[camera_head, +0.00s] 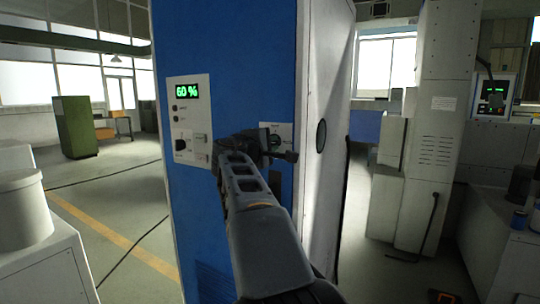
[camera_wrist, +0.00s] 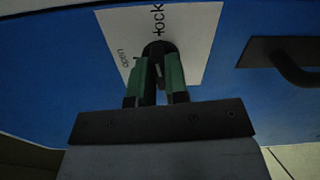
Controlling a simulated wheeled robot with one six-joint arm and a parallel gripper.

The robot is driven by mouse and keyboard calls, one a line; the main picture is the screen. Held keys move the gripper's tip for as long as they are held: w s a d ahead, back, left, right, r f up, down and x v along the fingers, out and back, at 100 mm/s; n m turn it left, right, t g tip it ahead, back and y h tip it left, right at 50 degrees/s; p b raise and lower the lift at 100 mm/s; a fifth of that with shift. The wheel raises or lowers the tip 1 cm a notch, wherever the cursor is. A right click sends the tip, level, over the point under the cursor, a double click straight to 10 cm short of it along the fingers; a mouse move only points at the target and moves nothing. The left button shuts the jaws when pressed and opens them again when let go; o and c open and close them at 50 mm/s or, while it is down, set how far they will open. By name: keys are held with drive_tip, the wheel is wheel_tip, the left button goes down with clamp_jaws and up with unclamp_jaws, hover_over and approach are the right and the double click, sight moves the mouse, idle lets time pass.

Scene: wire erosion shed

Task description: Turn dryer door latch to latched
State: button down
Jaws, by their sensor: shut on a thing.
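The dryer (camera_head: 235,45) is a tall cabinet with a blue front, standing in the middle of the head view. Its door latch (camera_wrist: 158,47) is a dark round knob on a white plate (camera_wrist: 115,25). The plate carries the words "open" and "lock". My gripper (camera_wrist: 160,68) has green-sided fingers closed around the latch, with a small gap between them lower down. In the head view my gripper (camera_head: 270,145) is at the plate (camera_head: 283,129), and my arm covers part of it. The fingers hide much of the latch, so its exact angle is unclear.
A control panel (camera_head: 187,105) reading "60 %" is left of the plate. A dark handle (camera_wrist: 292,68) on a dark mount is at the right in the wrist view. A grey machine (camera_head: 425,120) stands right of the dryer. Open floor (camera_head: 120,205) lies to the left.

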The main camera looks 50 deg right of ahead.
drive_tip(key=shift+f+m+b, duration=0.15)
drive_tip(key=shift+m+b, duration=0.4)
drive_tip(key=shift+m, duration=0.05)
drive_tip(key=c, duration=1.1)
unclamp_jaws()
drive_tip(key=b+v, duration=0.1)
drive_tip(key=v, duration=1.2)
drive_tip(key=shift+s+a, duration=0.1)
drive_tip(key=shift+a, duration=0.25)
